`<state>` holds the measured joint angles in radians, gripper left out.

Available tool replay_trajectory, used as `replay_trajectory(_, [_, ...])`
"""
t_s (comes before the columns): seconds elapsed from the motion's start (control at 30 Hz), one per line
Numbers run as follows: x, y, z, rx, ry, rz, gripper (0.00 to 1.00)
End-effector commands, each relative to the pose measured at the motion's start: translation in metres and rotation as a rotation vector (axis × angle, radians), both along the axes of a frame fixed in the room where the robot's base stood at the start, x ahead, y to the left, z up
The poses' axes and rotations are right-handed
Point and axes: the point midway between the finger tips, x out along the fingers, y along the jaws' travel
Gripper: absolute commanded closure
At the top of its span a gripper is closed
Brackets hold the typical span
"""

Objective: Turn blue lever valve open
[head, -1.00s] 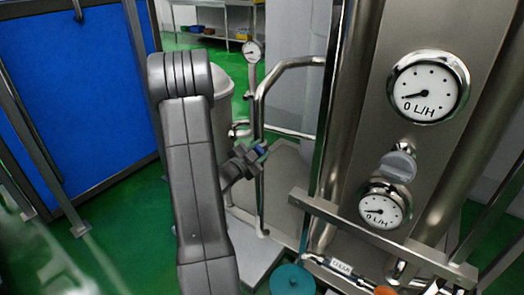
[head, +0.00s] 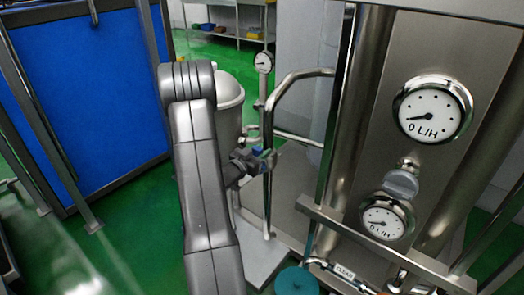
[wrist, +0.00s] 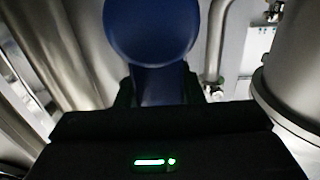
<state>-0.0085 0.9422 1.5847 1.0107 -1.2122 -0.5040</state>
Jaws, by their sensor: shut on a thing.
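The blue lever (wrist: 152,35) fills the upper middle of the wrist view, with a broad rounded end and a narrower part running down between my fingers. My gripper (wrist: 155,88) is shut on that narrower part. In the head view my gripper (head: 266,160) is small, beside the upright steel pipe, with a bit of blue at its tip. My arm hides much of what lies behind it. The valve body under the lever is hidden, so the lever's angle to the pipe cannot be told.
A steel panel with an upper gauge (head: 432,110) and a lower gauge (head: 387,216) stands at the right. A bent steel pipe (head: 290,84) and a small gauge (head: 264,62) are near my gripper. A blue panel (head: 85,95) stands at the left, with green floor between.

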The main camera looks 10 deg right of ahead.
Motion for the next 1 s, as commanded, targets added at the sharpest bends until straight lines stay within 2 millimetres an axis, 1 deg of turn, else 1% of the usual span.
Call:
replay_trajectory(0.53, [0.0010, 0.0014, -0.0016, -0.014, 0.022, 0.001, 1.00])
replay_trajectory(0.57, [0.0010, 0.0014, -0.0015, -0.014, 0.022, 0.002, 0.59])
replay_trajectory(0.63, [0.0009, 0.0013, -0.0014, -0.014, 0.021, 0.001, 0.46])
replay_trajectory(0.67, [0.0009, 0.0012, -0.0013, -0.014, 0.021, 0.001, 0.44])
replay_trajectory(0.9, [0.0008, 0.0011, -0.0006, -0.013, 0.019, 0.000, 0.44])
replay_trajectory(1.0, [-0.0015, 0.0043, -0.0005, -0.013, 0.019, 0.001, 0.44])
